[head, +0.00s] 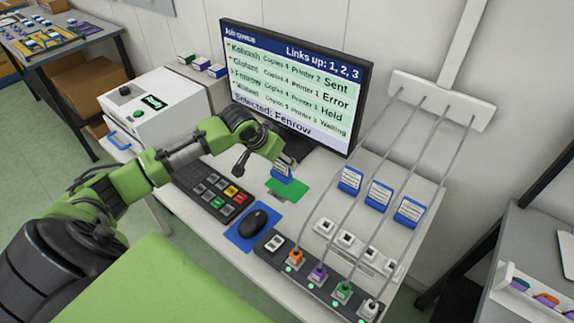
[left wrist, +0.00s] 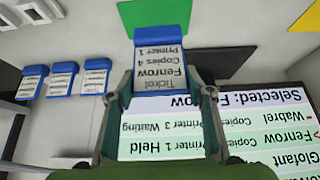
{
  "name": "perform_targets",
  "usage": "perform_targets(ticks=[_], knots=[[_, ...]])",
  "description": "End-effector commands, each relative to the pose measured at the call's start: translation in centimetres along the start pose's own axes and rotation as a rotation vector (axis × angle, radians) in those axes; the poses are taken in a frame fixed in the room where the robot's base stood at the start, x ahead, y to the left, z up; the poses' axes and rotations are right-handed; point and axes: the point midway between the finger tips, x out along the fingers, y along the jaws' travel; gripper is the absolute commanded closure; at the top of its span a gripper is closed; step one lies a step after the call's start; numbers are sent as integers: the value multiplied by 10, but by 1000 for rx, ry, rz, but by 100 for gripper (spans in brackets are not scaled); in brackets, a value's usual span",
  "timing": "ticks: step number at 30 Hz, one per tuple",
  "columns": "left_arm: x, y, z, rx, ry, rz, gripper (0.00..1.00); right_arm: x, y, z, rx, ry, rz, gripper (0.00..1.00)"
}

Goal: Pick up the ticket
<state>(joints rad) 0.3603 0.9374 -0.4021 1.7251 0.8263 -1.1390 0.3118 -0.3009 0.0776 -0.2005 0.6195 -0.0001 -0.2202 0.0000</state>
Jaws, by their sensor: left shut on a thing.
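The ticket (head: 282,174) is a small blue and white block, held above a green pad (head: 292,190) in front of the monitor. In the left wrist view the ticket (left wrist: 162,62) reads "Ticket, Fenrow, Copies 4, Printer 1", upside down, with a blue edge at the top. My left gripper (head: 279,163) is shut on it; in the left wrist view its fingers (left wrist: 164,95) grip the ticket's two sides. Three similar blue and white tickets (head: 378,194) stand in a row to the right. My right gripper is not in view.
The monitor (head: 298,85) stands behind, showing a job queue and "Selected: Fenrow". A keypad (head: 212,190), a mouse (head: 253,224) on a blue mat and a plug strip (head: 315,278) with cables lie nearer. A white printer-like box (head: 155,112) stands at the left.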

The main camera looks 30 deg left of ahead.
Motion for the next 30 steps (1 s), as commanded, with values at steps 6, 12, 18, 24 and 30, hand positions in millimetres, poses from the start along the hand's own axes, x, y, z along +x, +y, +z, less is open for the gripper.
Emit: perform_targets(ticks=[6, 12, 18, 24, 30], knots=[[-63, -9, 27, 9, -6, -9, 87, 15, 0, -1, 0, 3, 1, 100], [-91, -15, 44, 2, -6, -8, 87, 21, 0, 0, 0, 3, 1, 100], [-107, -12, 50, -1, -4, 3, 87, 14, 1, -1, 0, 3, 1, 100], [-115, -13, 55, 0, -2, 2, 87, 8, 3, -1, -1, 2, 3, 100], [-118, -15, 57, -1, 1, 0, 87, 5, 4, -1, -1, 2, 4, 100]])
